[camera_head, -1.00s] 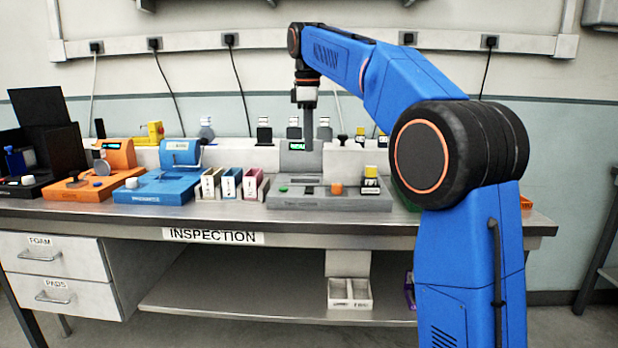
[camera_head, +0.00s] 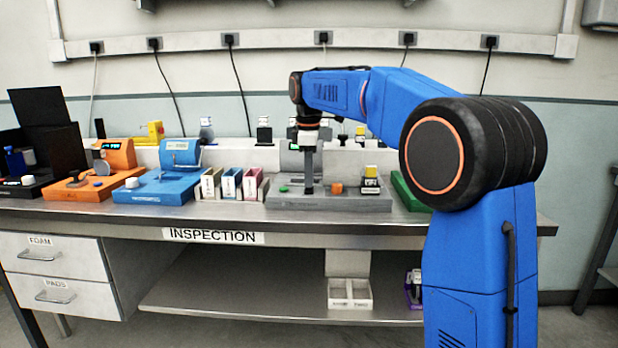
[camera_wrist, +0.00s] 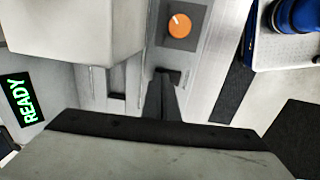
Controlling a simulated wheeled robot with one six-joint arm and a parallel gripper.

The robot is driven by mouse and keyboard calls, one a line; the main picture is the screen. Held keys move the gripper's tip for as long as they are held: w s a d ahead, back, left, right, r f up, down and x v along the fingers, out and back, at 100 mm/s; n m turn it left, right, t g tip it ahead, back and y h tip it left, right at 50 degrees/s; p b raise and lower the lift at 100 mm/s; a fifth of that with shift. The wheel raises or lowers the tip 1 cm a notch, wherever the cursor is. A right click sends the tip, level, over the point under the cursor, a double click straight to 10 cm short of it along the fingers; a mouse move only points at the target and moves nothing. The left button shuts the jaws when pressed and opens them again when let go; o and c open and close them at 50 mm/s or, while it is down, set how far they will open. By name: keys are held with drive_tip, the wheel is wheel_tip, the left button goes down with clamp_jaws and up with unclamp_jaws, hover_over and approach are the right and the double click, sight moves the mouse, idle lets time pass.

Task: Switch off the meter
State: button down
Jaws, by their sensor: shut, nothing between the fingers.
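A grey instrument (camera_head: 355,203), which I take to be the meter, stands on the bench. Its display (camera_wrist: 22,100) glows green with READY in the wrist view; in the head view it is partly hidden behind my gripper. An orange knob (camera_head: 337,188) sits on its top. A green button (camera_head: 283,189) is at the instrument's left. My gripper (camera_head: 308,190) is shut and empty, pointing down over the instrument, left of the knob. Whether its tips touch the surface I cannot tell.
Narrow bins (camera_head: 230,186) stand to the left, then a blue device (camera_head: 155,190) and an orange one (camera_head: 85,188). A green device (camera_head: 410,193) is partly behind my arm.

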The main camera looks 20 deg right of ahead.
drive_tip(key=shift+w+f, duration=0.15)
drive_tip(key=shift+f, duration=0.15)
drive_tip(key=shift+s, duration=0.2)
drive_tip(key=shift+s+a+r, duration=0.1)
drive_tip(key=shift+s+a, duration=0.1)
drive_tip(key=shift+s, duration=0.4)
wheel_tip(320, 180, up, 14)
drive_tip(key=s, duration=0.1)
drive_tip(key=shift+s+a, duration=0.25)
drive_tip(key=shift+s, duration=0.05)
idle(0.4)
